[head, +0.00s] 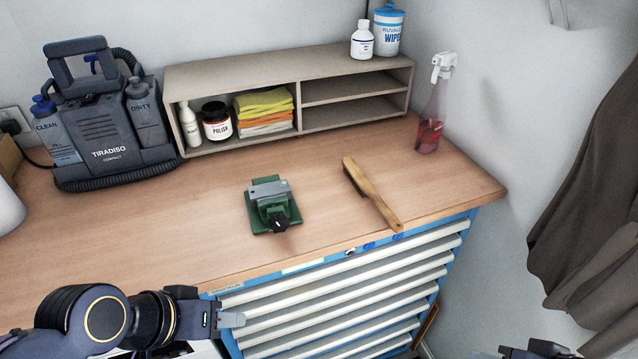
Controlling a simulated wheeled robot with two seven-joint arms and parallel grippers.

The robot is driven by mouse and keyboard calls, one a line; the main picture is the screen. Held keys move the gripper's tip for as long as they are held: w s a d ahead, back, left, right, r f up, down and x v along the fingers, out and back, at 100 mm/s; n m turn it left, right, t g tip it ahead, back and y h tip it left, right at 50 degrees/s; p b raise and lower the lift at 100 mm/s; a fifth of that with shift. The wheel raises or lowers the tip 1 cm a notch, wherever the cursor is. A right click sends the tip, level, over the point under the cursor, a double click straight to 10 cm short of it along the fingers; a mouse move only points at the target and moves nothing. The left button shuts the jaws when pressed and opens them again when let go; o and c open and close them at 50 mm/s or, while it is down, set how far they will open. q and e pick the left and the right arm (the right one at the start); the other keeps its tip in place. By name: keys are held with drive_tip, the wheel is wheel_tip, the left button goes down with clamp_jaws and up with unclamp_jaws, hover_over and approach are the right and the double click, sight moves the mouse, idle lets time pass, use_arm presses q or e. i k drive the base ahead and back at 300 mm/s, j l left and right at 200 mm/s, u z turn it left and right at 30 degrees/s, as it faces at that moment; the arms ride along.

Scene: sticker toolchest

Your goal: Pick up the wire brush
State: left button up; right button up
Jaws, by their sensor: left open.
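The wire brush (375,197) lies on the wooden worktop, right of the middle. Its wooden handle points toward the front edge, and the dark bristles show along the left side of its far end. My left gripper (232,319) is low at the left, in front of the worktop's front edge. It is open, empty and well apart from the brush. A dark part of my right arm shows at the bottom right edge, but its fingertips are out of frame.
A green vise (272,207) stands left of the brush. A red spray bottle (431,118) stands behind it to the right. A shelf unit (285,64) and a Tiradiso cleaner (108,130) line the back. The worktop (150,240) is clear at front left. Drawers (340,300) are below.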

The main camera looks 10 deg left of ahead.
sight(364, 183)
drive_tip(key=i+u, duration=0.1)
drive_tip(key=u, duration=0.3)
drive_tip(key=i+j+u, duration=0.1)
drive_tip(key=u, duration=0.3)
drive_tip(key=i+u, duration=0.15)
drive_tip(key=u, duration=0.3)
